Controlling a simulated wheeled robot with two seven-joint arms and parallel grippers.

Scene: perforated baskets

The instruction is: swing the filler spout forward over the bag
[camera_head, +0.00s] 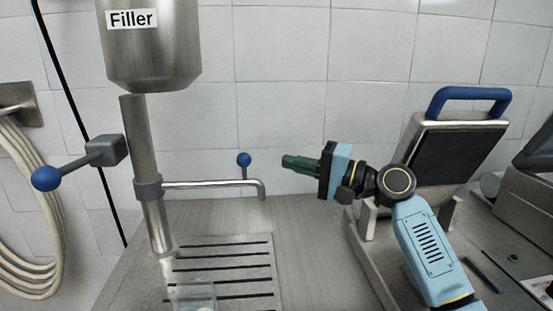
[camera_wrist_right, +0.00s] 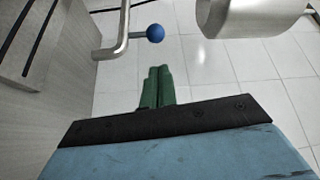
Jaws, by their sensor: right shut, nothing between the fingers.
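The filler spout (camera_head: 212,184) is a thin metal pipe on the filler's upright post (camera_head: 142,150). It points right and its end bends down, over bare counter right of the slotted drip grate. A blue ball knob (camera_head: 244,159) on a short stem stands up from the pipe near the bend. My right gripper (camera_head: 286,161), with green fingers, is shut and empty, right of the knob and apart from it. The right wrist view shows the shut fingertips (camera_wrist_right: 159,72), the spout (camera_wrist_right: 124,35) and the knob (camera_wrist_right: 155,33). I cannot clearly make out a bag. My left gripper is not in view.
The steel hopper labelled Filler (camera_head: 150,55) hangs above. A lever with a blue ball (camera_head: 46,178) sticks out left of the post. A clear object (camera_head: 195,297) stands at the front of the drip grate (camera_head: 225,262). A blue-handled machine (camera_head: 460,140) stands right.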

